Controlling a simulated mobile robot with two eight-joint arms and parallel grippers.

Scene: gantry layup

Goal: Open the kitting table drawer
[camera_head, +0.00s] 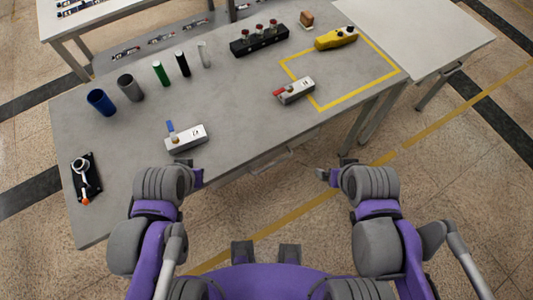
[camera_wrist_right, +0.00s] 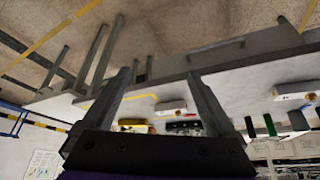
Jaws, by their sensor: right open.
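The grey kitting table (camera_head: 225,115) stands in front of me, its top also visible upside down in the right wrist view (camera_wrist_right: 165,90). Its drawer front (camera_wrist_right: 265,47) shows under the table edge in the right wrist view, with a bar handle (camera_wrist_right: 224,46). The drawer looks closed. In the head view only a sliver of the handle (camera_head: 270,159) shows below the front edge. My right gripper (camera_head: 328,176) is open and empty, in front of the table and right of the handle, apart from it. My left gripper (camera_head: 198,177) is near the front edge, left of the handle; its jaws are unclear.
Two white boxes (camera_head: 186,138) (camera_head: 295,91), several upright cylinders (camera_head: 102,102), a black rack (camera_head: 260,39) and a yellow tool (camera_head: 336,38) stand on the tabletop. A black fixture (camera_head: 86,178) is at the left end. A white table (camera_head: 420,35) adjoins at right. Floor before the table is clear.

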